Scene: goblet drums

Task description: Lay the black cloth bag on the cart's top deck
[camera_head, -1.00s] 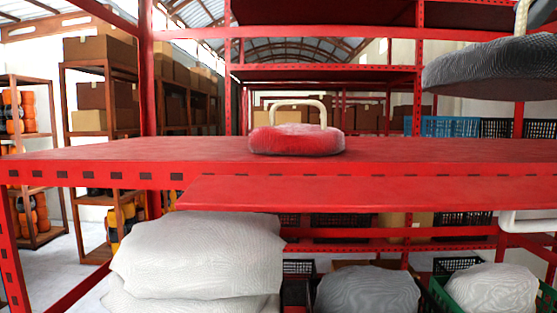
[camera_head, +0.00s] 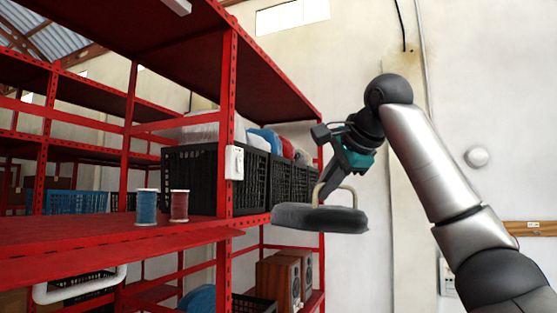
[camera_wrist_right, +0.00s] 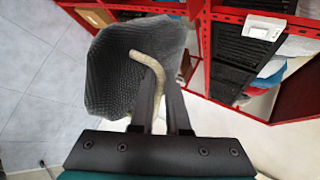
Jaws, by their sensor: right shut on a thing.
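The black cloth bag (camera_head: 320,218) hangs in the air right of the red shelving, roughly level in the head view. Its cream handle (camera_head: 347,190) loops up from its top. My right gripper (camera_head: 322,190) is shut on that handle. In the right wrist view the textured dark bag (camera_wrist_right: 110,65) lies beyond the fingers (camera_wrist_right: 162,100), and the handle (camera_wrist_right: 158,68) passes between them. A red deck (camera_head: 100,238) with a white tube handle (camera_head: 80,292) below it is at lower left; I cannot tell whether it belongs to the cart. My left gripper is not in view.
Red shelving carries two thread spools, blue (camera_head: 146,207) and dark red (camera_head: 179,206), and black crates (camera_head: 200,180). A white box (camera_head: 234,162) is on its upright. Wooden speakers (camera_head: 280,280) stand lower down. A pale wall (camera_head: 375,240) is behind the bag.

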